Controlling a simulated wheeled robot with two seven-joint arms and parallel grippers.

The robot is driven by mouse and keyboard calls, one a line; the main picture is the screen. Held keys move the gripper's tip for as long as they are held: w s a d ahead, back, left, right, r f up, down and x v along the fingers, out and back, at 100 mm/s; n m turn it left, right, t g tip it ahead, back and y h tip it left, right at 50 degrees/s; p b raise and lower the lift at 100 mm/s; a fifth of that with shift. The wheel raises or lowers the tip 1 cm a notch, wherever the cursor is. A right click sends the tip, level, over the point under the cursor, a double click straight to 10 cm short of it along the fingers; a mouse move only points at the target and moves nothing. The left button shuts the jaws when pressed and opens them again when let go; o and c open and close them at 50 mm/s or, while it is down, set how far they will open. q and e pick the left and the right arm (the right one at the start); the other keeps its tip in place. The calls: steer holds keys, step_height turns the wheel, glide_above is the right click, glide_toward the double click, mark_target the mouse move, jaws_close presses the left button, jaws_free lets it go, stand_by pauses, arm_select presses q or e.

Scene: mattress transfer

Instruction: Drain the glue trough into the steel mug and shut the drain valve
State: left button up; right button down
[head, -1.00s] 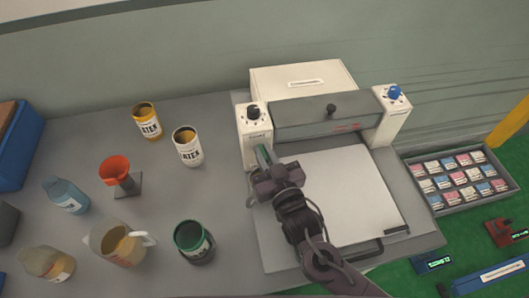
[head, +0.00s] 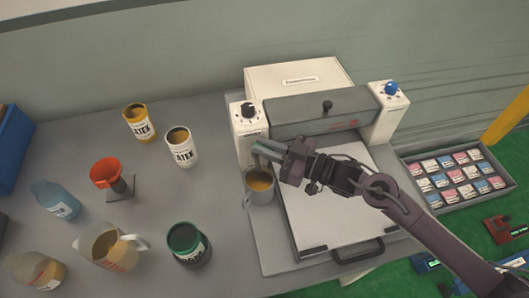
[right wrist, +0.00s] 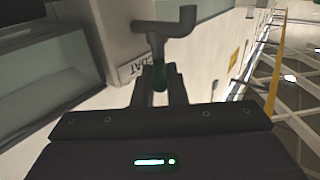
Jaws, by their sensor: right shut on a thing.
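The glue trough (head: 320,112) is the long grey body between the machine's two white end posts. The steel mug (head: 258,196) stands upright by the left post, below the drain, with yellow-brown liquid inside. My right gripper (head: 267,152) is above the mug, shut on the drain valve lever. In the right wrist view, the lever's green grip (right wrist: 160,76) is between the fingertips, with the dark valve pipe (right wrist: 167,27) just beyond. The fingers partly hide the valve in the head view, and I cannot tell whether liquid is flowing. My left gripper is out of view.
A white sheet (head: 350,220) lies before the trough, under my right arm. To the left stand yellow (head: 139,124), white (head: 182,148) and green (head: 189,246) cans, a red funnel (head: 107,171), a jug (head: 107,247) and bottles. A tray of packets (head: 455,178) is at right.

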steer(key=n+g+b, duration=0.1)
steer(key=g+b, duration=0.1)
steer(key=w+n+g+y+b, duration=0.1)
steer(key=n+g, duration=0.1)
steer(key=shift+d+f+y+b, duration=0.2)
steer(key=shift+y+b, duration=0.1)
steer(key=shift+b, duration=0.05)
steer(key=shift+w+r+n+g+b, duration=0.1)
steer(key=shift+r+n+g+b, duration=0.1)
steer(key=shift+n+g+b, duration=1.05)
steer(key=shift+m+g, duration=0.25)
steer(key=shift+m, duration=0.1)
steer(key=c, duration=1.5)
jaws_free()
steer(key=shift+o, duration=0.2)
